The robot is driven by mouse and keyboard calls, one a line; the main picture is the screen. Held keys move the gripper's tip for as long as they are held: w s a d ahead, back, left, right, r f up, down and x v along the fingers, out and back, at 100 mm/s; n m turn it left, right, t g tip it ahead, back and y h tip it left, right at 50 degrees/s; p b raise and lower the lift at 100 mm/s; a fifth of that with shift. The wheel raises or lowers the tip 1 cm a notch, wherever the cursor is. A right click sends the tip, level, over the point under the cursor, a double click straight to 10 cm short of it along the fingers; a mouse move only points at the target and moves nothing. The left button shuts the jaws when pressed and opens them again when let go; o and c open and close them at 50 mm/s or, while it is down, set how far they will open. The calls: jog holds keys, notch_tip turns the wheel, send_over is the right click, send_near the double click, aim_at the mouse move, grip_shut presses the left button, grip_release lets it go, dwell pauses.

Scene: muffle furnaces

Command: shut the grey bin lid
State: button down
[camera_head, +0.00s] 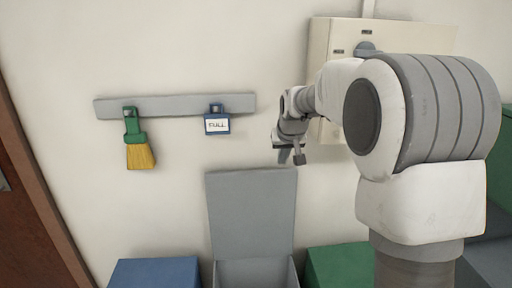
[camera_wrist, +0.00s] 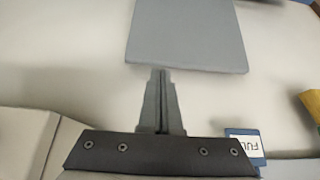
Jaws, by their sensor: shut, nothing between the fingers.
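The grey bin (camera_head: 255,272) stands at the bottom middle of the head view, between a blue bin and a green bin. Its grey lid (camera_head: 250,213) is open and stands upright against the wall behind it. The lid also shows at the top of the wrist view (camera_wrist: 188,35). My gripper (camera_head: 291,158) is shut and empty, by the top right corner of the lid in the head view. In the wrist view my fingers (camera_wrist: 160,75) point at the lid's near edge. I cannot tell whether they touch it.
A blue bin (camera_head: 155,273) stands left and a green bin (camera_head: 338,265) right. A grey rail (camera_head: 175,104) on the wall holds a green brush (camera_head: 137,145) and a blue "FULL" tag (camera_head: 217,124). A cream wall box (camera_head: 330,45) is behind my arm.

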jog(key=p, duration=0.4)
send_near(274, 165)
jog(key=x, duration=0.2)
jog(key=p+x, duration=0.1)
jog(key=x, duration=0.1)
jog(key=s+x, duration=0.1)
jog(key=x, duration=0.2)
jog(key=shift+a+f, duration=0.25)
jog(key=shift+s, duration=0.1)
